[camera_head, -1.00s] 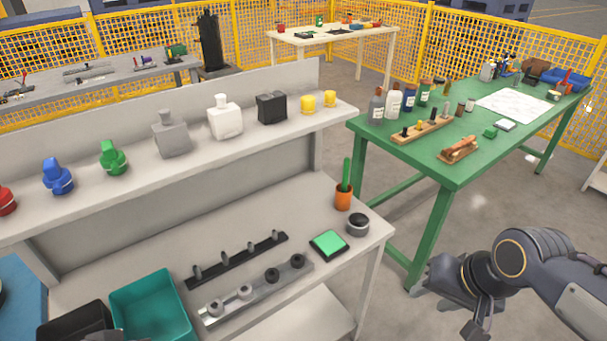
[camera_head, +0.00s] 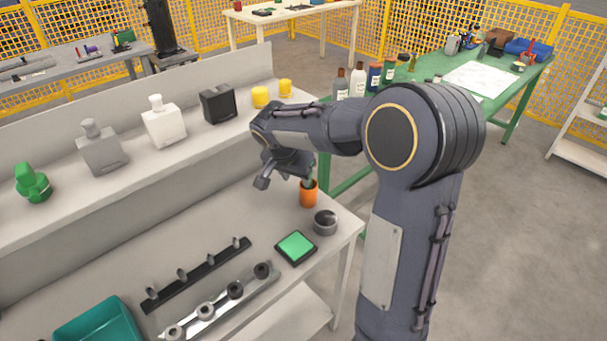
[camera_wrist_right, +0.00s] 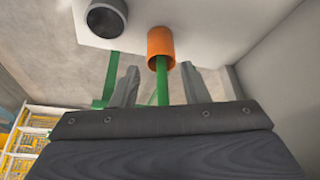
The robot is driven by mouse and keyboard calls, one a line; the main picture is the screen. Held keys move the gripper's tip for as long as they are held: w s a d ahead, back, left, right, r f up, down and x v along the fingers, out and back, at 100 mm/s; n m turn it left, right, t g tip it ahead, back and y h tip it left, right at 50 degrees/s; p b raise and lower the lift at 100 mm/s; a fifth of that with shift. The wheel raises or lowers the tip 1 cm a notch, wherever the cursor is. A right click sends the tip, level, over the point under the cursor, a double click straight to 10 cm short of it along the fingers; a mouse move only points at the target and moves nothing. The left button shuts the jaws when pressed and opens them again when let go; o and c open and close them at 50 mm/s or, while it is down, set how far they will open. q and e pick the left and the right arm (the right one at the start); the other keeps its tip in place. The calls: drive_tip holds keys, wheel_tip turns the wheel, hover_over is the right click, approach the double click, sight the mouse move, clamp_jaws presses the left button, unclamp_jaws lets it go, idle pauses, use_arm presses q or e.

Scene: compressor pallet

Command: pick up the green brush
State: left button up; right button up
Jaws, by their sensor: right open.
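The green brush (camera_head: 309,183) stands in an orange cup (camera_head: 308,196) near the back right of the grey bench's worktop. My arm hides most of its handle in the head view. My right gripper (camera_head: 280,178) is just left of the cup, at the height of the handle. In the right wrist view the green brush (camera_wrist_right: 162,85) runs from the orange cup (camera_wrist_right: 160,45) between the two spread fingers of my right gripper (camera_wrist_right: 159,78). Gaps show on both sides of the handle. My left gripper is not in view.
A round grey pot (camera_head: 325,223) and a green-topped pad (camera_head: 296,246) lie in front of the cup. The shelf (camera_head: 215,131) with bottles and yellow caps (camera_head: 261,97) is close behind my gripper. A teal bin (camera_head: 98,322) stands at front left.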

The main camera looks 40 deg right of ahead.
drive_tip(key=w+d, duration=0.1)
drive_tip(key=d, duration=0.1)
drive_tip(key=w+d+f, duration=0.1)
drive_tip(key=d, duration=0.1)
drive_tip(key=w+d+f+p, duration=0.1)
drive_tip(key=d, duration=0.1)
drive_tip(key=shift+w+d, duration=0.15)
drive_tip(key=shift+d, duration=0.15)
drive_tip(key=shift+w+d+f, duration=0.1)
drive_tip(key=shift+d+f, duration=0.05)
drive_tip(key=shift+f, duration=0.3)
clamp_jaws()
